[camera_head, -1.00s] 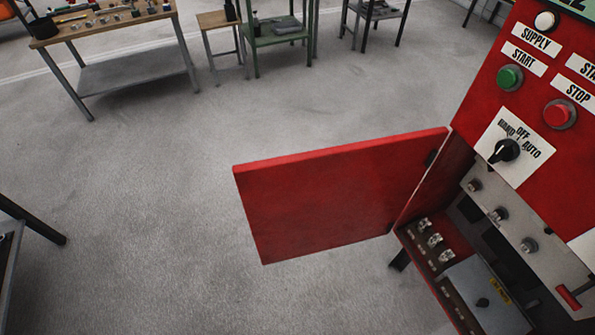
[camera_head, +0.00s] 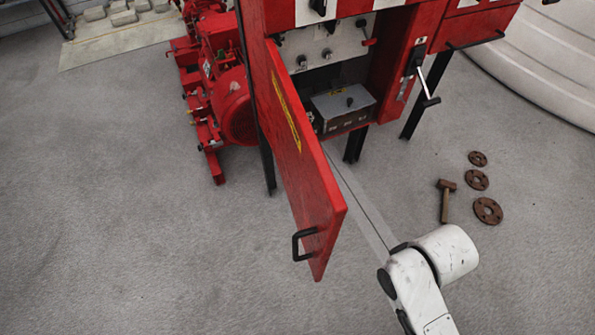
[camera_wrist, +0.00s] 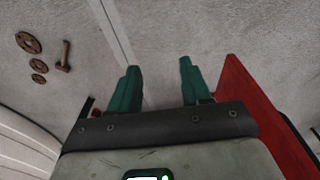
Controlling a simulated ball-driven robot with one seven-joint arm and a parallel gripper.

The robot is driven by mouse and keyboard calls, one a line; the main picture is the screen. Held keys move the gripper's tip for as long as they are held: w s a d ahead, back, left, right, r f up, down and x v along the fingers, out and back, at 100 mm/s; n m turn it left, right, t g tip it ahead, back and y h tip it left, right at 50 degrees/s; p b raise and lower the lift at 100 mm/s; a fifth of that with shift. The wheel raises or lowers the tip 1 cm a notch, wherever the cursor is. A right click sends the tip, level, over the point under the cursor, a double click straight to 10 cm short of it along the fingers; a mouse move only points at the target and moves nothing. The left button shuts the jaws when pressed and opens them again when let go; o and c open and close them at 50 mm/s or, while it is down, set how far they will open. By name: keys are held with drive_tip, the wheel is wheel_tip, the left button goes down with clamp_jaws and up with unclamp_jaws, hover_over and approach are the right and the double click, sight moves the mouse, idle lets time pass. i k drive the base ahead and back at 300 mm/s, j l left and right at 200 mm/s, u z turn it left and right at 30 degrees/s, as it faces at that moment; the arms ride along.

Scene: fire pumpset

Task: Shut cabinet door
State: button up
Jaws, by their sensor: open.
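The red cabinet (camera_head: 398,75) stands at the top middle of the head view, its lower compartment uncovered. Its red door (camera_head: 300,160) stands wide open, swung out toward the camera, with a black handle (camera_head: 297,243) near the lower free end. My white arm is at the lower right of the head view, to the right of the door; the gripper itself is not seen there. In the wrist view my gripper (camera_wrist: 158,68) has its two green fingers apart with nothing between them. A red panel, apparently the door (camera_wrist: 262,105), is just right of the fingers.
A red pump (camera_head: 220,95) stands left of the cabinet. A hammer (camera_head: 445,200) and rusty flanges (camera_head: 487,210) lie on the floor at right, and also show in the wrist view. A large white rounded body (camera_head: 540,60) fills the upper right. The floor at lower left is clear.

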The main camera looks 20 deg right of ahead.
sight(317, 203)
drive_tip(key=j+u, duration=0.15)
drive_tip(key=j, duration=0.35)
drive_tip(key=i+j+u, duration=0.15)
drive_tip(key=j, duration=0.3)
drive_tip(key=j+u, duration=0.15)
drive_tip(key=j, duration=0.35)
drive_tip(key=i, duration=0.05)
